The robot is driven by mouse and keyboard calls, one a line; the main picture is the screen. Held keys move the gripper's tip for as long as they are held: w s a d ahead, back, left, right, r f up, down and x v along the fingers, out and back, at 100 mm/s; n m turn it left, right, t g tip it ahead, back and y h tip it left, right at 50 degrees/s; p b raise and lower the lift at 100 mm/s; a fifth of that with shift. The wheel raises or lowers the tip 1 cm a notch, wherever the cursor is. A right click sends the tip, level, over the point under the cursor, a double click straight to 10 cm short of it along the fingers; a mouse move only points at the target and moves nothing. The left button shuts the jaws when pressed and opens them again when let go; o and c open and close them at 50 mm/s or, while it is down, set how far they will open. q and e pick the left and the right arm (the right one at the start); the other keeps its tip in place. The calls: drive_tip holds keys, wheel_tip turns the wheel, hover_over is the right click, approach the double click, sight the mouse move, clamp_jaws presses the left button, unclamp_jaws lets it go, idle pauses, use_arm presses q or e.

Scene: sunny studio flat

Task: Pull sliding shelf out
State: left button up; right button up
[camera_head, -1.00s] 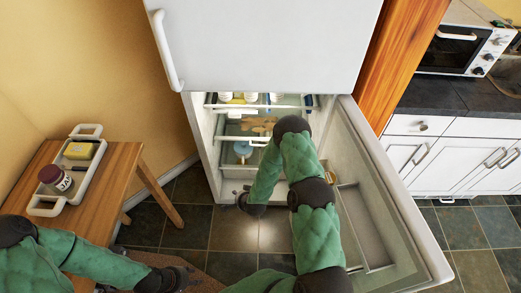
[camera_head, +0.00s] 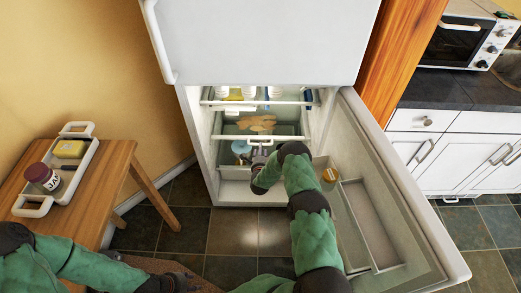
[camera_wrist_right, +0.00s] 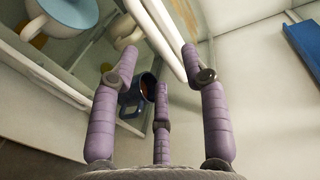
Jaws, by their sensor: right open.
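The fridge's lower compartment is open. Its sliding shelf has a white front bar (camera_head: 225,138) with a small handle (camera_head: 258,142) at the middle, and appears to be pushed in. My right gripper (camera_head: 261,154) is just in front of this handle, partly hidden by my own wrist. In the right wrist view my purple right fingers (camera_wrist_right: 158,52) are spread open, and a white bar (camera_wrist_right: 160,38) passes between their tips. I cannot tell whether they touch it. My left gripper (camera_head: 184,281) is low at the left, away from the fridge; its fingers are too dark to read.
The shelf carries ginger-like roots (camera_head: 256,123) and a light-blue cup (camera_head: 241,148); a dark blue mug (camera_wrist_right: 138,95) shows close to the fingers. The open fridge door (camera_head: 425,225), holding a jar (camera_head: 329,176), stands right of my arm. A wooden table (camera_head: 95,200) with a tray is left.

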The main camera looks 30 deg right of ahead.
drive_tip(key=shift+b+x, duration=0.65)
drive_tip(key=shift+x, duration=1.25)
drive_tip(key=shift+c, duration=0.3)
clamp_jaws()
